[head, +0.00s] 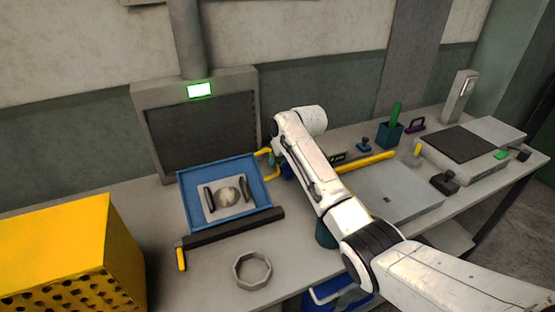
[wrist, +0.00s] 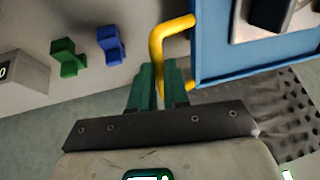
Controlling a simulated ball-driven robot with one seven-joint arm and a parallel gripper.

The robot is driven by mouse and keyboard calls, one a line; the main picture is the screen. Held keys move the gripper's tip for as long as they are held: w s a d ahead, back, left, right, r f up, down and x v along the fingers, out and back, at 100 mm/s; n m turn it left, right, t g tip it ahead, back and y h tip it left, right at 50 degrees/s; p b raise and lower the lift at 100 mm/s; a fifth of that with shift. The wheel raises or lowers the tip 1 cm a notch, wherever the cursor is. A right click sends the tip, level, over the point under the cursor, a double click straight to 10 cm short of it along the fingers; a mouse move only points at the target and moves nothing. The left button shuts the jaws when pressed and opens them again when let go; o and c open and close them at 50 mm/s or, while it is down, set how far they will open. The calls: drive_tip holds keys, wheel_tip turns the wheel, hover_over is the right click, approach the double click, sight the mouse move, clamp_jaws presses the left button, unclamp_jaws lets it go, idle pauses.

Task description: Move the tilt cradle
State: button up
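The tilt cradle is a blue tilted tray (head: 222,165) in front of a dark grey panel, holding a light plate with a round grey piece and two dark bars. Its blue edge also shows at the upper right of the wrist view (wrist: 207,65). A bent yellow handle (wrist: 156,45) sticks out from its side. My gripper (wrist: 160,78) has two green fingers close together around this handle, with yellow showing in the narrow gap. It looks shut on the handle. In the head view my arm hides most of the gripper and part of the handle.
A yellow perforated box (head: 60,250) stands at the left front. A grey ring (head: 252,270) lies in front of the cradle, near a dark bar (head: 235,228). A grey plate (head: 390,195) and a blue cup (head: 389,135) stand to the right.

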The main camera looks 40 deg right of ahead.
drive_tip(key=o, duration=0.4)
drive_tip(key=shift+o, duration=0.2)
drive_tip(key=b+v, duration=0.1)
drive_tip(key=v, duration=1)
drive_tip(key=shift+f, duration=0.1)
